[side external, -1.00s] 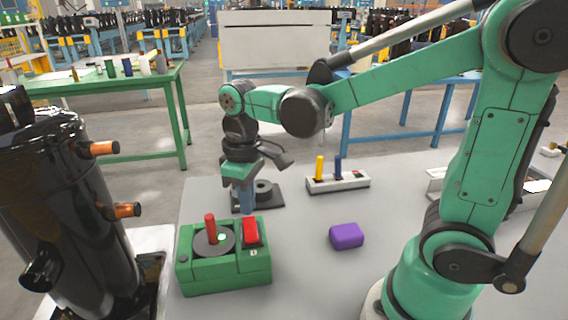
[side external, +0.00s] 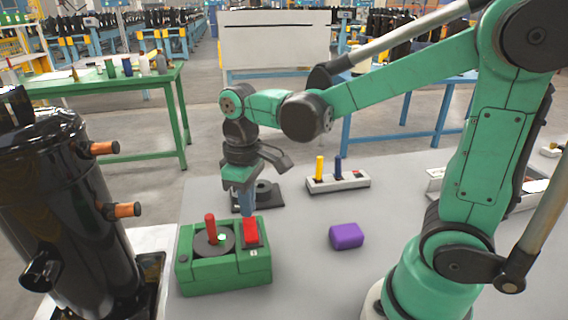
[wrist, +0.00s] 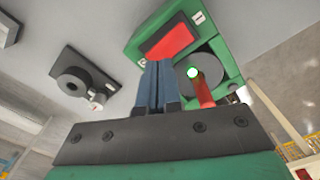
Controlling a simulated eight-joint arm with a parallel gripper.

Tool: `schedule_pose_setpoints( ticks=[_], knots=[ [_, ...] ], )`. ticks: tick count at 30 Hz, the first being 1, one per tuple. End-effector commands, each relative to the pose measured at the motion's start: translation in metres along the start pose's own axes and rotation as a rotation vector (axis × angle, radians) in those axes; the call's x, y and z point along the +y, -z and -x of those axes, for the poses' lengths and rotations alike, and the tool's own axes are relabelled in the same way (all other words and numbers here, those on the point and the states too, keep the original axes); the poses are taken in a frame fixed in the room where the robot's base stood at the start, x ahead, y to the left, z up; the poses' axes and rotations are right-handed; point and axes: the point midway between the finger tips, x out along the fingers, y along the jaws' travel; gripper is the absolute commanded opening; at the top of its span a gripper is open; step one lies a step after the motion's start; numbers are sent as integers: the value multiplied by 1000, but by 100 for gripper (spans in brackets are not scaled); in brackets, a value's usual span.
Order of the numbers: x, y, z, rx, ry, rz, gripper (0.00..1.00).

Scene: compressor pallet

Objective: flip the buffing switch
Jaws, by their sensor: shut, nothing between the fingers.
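A green box (side external: 226,277) stands on the grey table. It bears a red rocker switch (side external: 251,232) at its right, and a dark disc (side external: 213,241) with an upright red peg (side external: 210,225) at its left. My gripper (side external: 246,211), with blue fingers, is shut and empty, pointing down at the back edge of the red switch. In the wrist view the shut fingers (wrist: 157,85) reach to the edge of the red switch (wrist: 169,38), beside the disc (wrist: 199,75). I cannot tell whether the fingertips touch the switch.
A black fixture (side external: 265,196) stands just behind the gripper. A white block with yellow and blue pegs (side external: 338,183) stands further right. A purple block (side external: 346,236) lies right of the green box. A black compressor (side external: 60,210) stands at left.

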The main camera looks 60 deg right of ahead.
Motion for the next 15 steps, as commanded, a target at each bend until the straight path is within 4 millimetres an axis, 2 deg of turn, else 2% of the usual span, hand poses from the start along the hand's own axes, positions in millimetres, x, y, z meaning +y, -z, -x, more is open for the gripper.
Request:
schedule_pose_setpoints(
  ticks=[15],
  knots=[
    [0,0,-8,0,0,0,0]
  ],
)
